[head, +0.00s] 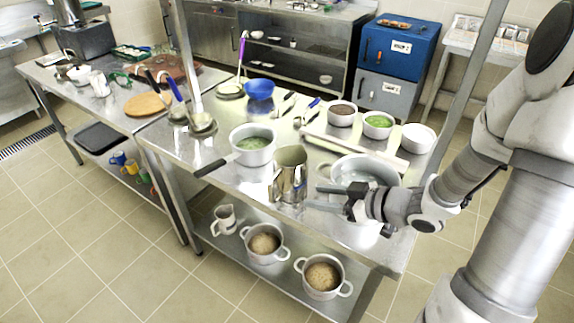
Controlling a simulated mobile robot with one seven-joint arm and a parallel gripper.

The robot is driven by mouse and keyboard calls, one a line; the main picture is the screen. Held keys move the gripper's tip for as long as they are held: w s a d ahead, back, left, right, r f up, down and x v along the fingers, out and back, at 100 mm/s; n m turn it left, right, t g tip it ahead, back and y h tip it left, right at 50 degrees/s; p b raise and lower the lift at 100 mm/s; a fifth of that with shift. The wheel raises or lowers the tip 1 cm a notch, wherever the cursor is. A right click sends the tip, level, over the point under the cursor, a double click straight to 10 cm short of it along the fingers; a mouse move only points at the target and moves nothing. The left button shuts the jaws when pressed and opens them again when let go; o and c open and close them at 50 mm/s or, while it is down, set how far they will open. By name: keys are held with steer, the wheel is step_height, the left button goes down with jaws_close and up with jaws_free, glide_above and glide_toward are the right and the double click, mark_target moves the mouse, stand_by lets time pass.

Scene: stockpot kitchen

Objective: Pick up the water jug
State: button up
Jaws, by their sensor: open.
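A shiny metal jug (290,176) stands upright on the steel table, near its front edge; its handle shows at its lower left. My gripper (316,197) is open and empty, just right of this jug, with its fingers pointing left toward it. I cannot tell whether the fingertips touch it. A smaller pale jug (223,219) with a handle stands on the lower shelf. The pictures do not show which jug holds water.
A large pot (365,172) stands behind my gripper, partly hidden by it. A saucepan (252,146) with green contents sits left of the metal jug. Bowls (378,124) stand at the back right. Two pots (265,243) are on the lower shelf. The floor in front is clear.

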mark_target(285, 180)
steer(key=s+a+b+x, duration=0.1)
steer(key=b+x, duration=0.2)
steer(key=x, duration=1.4)
steer(key=shift+a+r+y+b, duration=0.25)
steer(key=shift+a+y+b, duration=0.05)
steer(key=shift+y, duration=0.1)
steer(key=shift+w, duration=0.1)
jaws_close()
steer(key=shift+r, duration=0.1)
stand_by(0.5)
